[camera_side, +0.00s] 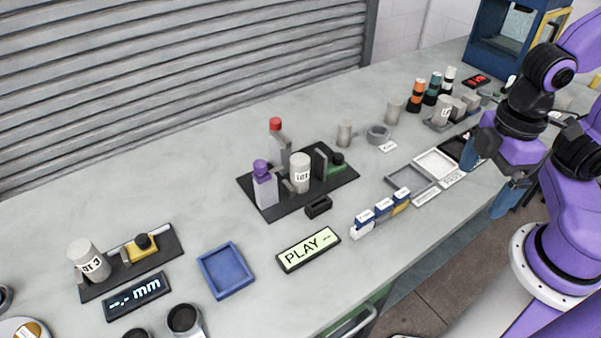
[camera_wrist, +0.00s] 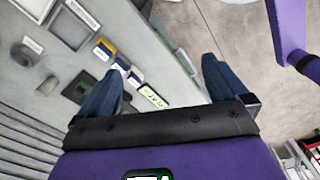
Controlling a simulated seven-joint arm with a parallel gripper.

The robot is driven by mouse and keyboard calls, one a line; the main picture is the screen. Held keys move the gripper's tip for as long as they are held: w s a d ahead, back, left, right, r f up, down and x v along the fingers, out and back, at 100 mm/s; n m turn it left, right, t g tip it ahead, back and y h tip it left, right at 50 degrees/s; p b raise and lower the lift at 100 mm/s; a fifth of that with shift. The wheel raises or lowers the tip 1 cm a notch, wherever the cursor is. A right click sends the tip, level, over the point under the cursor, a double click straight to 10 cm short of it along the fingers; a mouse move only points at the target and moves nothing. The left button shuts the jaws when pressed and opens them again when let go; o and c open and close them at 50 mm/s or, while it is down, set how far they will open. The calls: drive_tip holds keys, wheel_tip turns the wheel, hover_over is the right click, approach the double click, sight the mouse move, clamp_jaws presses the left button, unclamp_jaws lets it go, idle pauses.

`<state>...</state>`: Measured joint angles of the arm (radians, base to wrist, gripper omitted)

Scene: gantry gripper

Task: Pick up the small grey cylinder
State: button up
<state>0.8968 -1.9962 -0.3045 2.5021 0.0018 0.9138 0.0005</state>
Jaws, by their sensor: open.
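Several grey cylinders stand on the bench, and I cannot tell for sure which one the task names. A small plain one (camera_side: 345,133) stands upright behind the black fixture, left of a grey ring (camera_side: 378,133); what looks like the same cylinder shows in the wrist view (camera_wrist: 47,86). Another grey cylinder (camera_side: 392,111) stands behind the ring. Larger labelled cylinders stand on the black fixture (camera_side: 299,172) and at the front left (camera_side: 89,260). My gripper (camera_side: 490,178) is open and empty, at the bench's right edge, away from these cylinders. Its two blue fingers show in the wrist view (camera_wrist: 163,62).
Grey and white trays (camera_side: 437,165) lie near my gripper. Small blue and yellow boxes (camera_side: 383,207) and a PLAY display (camera_side: 308,249) line the front edge. Coloured bottles (camera_side: 417,95) stand at the back right. An empty blue tray (camera_side: 226,270) lies front left, with bare bench behind it.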

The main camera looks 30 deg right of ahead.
drive_tip(key=c, duration=0.3)
